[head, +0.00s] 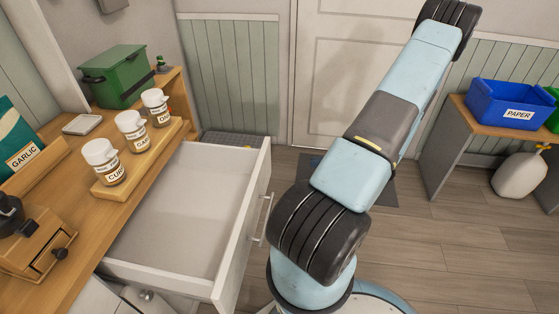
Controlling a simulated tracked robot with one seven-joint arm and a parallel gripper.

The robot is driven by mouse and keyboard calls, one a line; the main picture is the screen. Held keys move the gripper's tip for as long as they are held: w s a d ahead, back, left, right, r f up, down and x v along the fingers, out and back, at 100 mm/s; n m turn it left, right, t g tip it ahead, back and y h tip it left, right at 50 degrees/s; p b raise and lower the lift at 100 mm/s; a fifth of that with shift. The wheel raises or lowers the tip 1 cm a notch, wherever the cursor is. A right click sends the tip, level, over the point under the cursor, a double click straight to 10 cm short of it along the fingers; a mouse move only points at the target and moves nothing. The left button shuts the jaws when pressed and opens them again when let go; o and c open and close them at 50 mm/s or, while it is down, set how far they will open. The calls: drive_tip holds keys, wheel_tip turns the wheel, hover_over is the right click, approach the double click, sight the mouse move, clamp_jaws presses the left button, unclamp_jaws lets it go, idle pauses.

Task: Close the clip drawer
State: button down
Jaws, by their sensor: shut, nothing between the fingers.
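A large white drawer (170,232) stands pulled far out from under the wooden counter on the left, and its visible inside is empty. Its front panel (245,228) carries a bar handle (263,220) facing right. No label on the drawer shows. My blue and grey arm rises just right of the drawer front and reaches to the top right. My gripper is outside the view, so its place relative to the drawer is hidden.
Spice jars on a wooden stand (142,165), a green box (115,77) and a small wooden grinder (38,240) occupy the counter. A right-hand table holds a blue paper bin (508,102); a white jug (519,175) stands below. Open floor lies right of my arm.

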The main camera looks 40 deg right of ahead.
sight(270, 159)
drive_tip(key=shift+m+t, duration=0.4)
drive_tip(key=x, duration=0.4)
drive_tip(key=f+x, duration=0.1)
drive_tip(key=x, duration=0.8)
drive_tip(key=shift+f, duration=0.15)
drive_tip(key=shift+w+a, duration=0.1)
drive_tip(key=shift+w, duration=0.15)
drive_tip(key=shift+w, duration=0.1)
